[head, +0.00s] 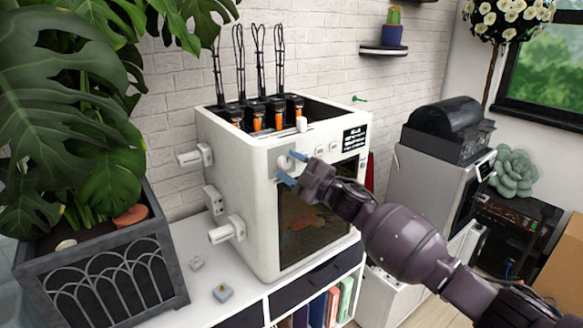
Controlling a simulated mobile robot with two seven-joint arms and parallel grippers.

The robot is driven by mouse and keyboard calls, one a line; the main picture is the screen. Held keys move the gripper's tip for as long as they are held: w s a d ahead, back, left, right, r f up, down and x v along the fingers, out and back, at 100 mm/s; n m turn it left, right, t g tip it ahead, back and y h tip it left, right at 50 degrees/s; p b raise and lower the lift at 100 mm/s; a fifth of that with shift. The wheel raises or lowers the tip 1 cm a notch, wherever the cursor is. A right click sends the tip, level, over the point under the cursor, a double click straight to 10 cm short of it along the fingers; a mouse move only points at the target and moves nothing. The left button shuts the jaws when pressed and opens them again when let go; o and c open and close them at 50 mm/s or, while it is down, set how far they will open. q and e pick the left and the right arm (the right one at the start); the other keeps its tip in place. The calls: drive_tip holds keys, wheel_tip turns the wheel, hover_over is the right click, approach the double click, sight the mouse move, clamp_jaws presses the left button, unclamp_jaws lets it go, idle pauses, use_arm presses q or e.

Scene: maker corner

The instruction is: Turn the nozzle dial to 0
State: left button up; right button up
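The white 3D printer (255,205) stands on the white cabinet. Its nozzle dial (284,162) is a round pale knob on a grey panel at the upper left of the front face. Its markings are too small to read. My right gripper (292,167) comes in from the lower right and is at the dial. Its two blue-tipped fingers are apart, one at the upper right of the dial and one at its lower side. I cannot tell whether they touch the knob. My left gripper is not in view.
A large leafy plant in a dark planter (95,275) stands close at the left. Spool-like parts (225,230) stick out from the printer's left side. Another machine (445,130) stands at the right behind my arm.

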drive_tip(key=shift+o, duration=0.4)
drive_tip(key=shift+s+d+f, duration=0.1)
drive_tip(key=shift+s+d, duration=0.05)
drive_tip(key=b+v, duration=0.1)
drive_tip(key=v, duration=0.9)
drive_tip(key=shift+d, duration=0.15)
drive_tip(key=shift+s, duration=0.1)
